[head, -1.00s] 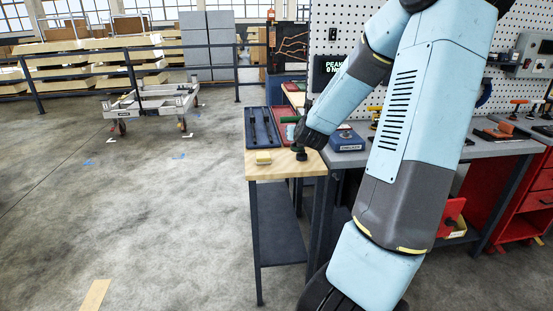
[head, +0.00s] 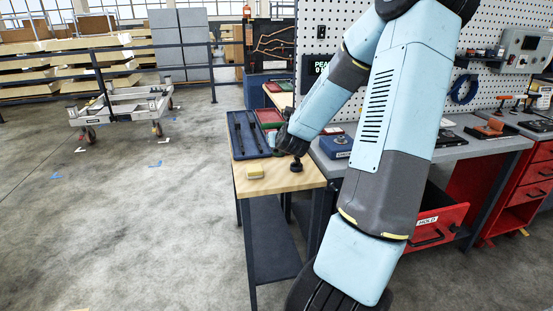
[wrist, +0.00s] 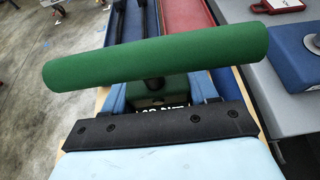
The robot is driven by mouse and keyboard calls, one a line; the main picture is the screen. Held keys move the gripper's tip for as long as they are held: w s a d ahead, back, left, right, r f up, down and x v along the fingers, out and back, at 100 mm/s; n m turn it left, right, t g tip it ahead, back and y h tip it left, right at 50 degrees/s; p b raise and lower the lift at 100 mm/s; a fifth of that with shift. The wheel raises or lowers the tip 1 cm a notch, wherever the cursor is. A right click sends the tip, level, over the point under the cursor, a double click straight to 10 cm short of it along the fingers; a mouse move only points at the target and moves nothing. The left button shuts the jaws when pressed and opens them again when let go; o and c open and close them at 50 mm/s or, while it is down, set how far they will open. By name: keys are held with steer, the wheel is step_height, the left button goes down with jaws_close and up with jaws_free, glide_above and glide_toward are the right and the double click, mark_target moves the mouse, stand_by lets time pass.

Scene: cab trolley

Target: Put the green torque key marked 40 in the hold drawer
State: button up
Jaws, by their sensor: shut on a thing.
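The green torque key (wrist: 160,48) shows large in the wrist view, its thick green handle lying crosswise. Below the handle is a dark stem and a green block with white lettering, partly hidden and not clearly readable. My gripper (wrist: 163,92) is shut on the key's block, between its blue fingers. The red hold drawer (head: 455,215), labelled HOLD, stands pulled out under the grey worktop at right, partly behind my arm.
A blue box (head: 335,147) sits on the grey worktop (head: 445,152). The floor at left is open, with a trolley (head: 125,105) farther off.

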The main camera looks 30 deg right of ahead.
steer(key=shift+w+a+f, duration=0.1)
steer(key=shift+a+f, duration=0.1)
steer(key=shift+f, duration=0.5)
steer(key=shift+w+a+f, duration=0.1)
steer(key=shift+a+f, duration=0.05)
steer(key=shift+f, duration=2.55)
steer(key=shift+s, duration=0.1)
steer(key=o, duration=1.3)
steer(key=shift+f, duration=0.1)
steer(key=shift+o, duration=0.2)
